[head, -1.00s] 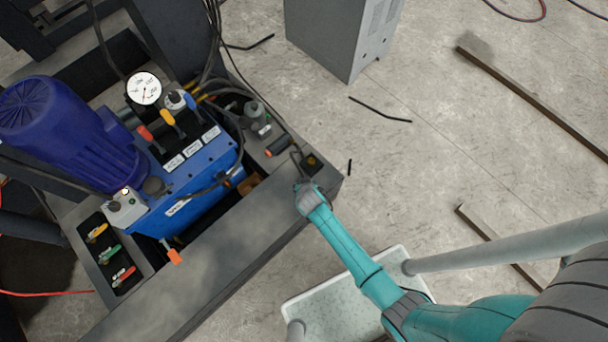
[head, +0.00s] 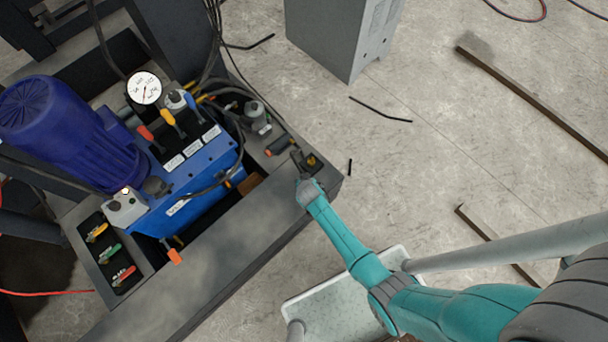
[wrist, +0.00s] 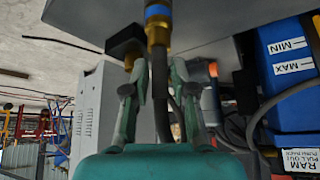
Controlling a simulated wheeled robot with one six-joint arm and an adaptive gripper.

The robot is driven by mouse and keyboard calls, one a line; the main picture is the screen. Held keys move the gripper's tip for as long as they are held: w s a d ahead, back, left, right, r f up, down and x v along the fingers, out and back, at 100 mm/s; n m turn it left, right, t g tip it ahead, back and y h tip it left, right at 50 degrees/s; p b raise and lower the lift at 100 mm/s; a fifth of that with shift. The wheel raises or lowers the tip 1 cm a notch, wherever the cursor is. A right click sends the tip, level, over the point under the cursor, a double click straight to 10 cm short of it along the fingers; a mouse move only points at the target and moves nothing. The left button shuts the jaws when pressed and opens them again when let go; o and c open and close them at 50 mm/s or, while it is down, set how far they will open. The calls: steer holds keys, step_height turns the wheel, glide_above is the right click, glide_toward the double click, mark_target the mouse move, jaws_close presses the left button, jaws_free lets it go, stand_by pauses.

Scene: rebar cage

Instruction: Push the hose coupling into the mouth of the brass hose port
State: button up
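The hose coupling (wrist: 157,35), with a brass collar, a blue band and a dark sleeve, stands between my fingertips in the wrist view. My gripper (wrist: 159,78) appears shut on the dark sleeve; the hose runs back between the fingers. The brass hose port (wrist: 130,61) shows at a black block (wrist: 124,41), just left of the coupling and apart from it in the picture. Its mouth is not clear. In the head view my gripper (head: 302,160) is beside the port block (head: 313,164); the coupling is too small to make out there.
The blue pump unit (head: 190,170) with levers and hoses stands left of my gripper, inside a dark steel frame (head: 215,270). A grey cabinet (head: 340,35) stands behind. Floor to the right is mostly clear, with bars (head: 535,100) lying on it.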

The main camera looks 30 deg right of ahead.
jaws_close()
